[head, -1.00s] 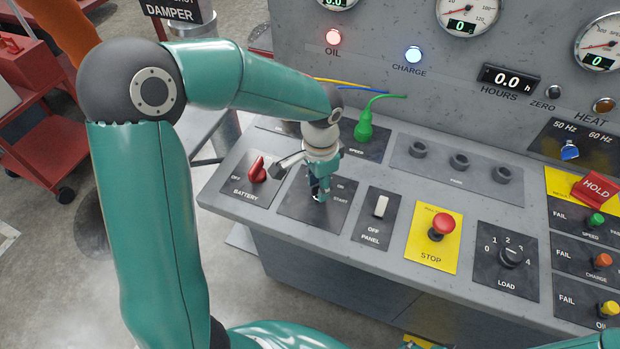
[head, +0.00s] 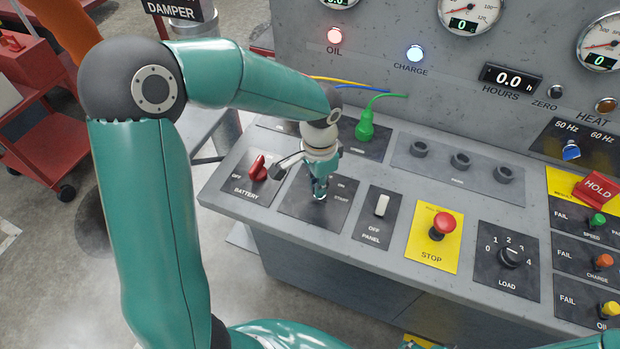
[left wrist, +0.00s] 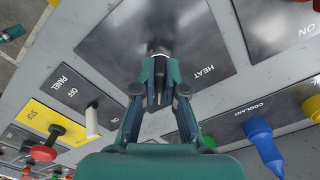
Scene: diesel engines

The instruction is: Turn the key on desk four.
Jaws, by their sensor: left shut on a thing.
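The key switch plate (head: 313,205) is a dark panel on the grey desk (head: 225,203), marked ON and START, with HEAT legible in the left wrist view. My left gripper (head: 320,194) points down at the middle of this plate. In the left wrist view the left gripper (left wrist: 157,92) is shut on the key, whose round metal lock (left wrist: 159,50) shows just beyond the fingertips. The key itself is mostly hidden between the fingers, so its angle cannot be told. My right gripper is not in view.
A red battery switch (head: 258,168) sits left of the key plate, close to my gripper. A white panel switch (head: 381,205), a red stop button (head: 443,226) and a load knob (head: 510,257) stand to the right. A green plug (head: 365,127) stands behind.

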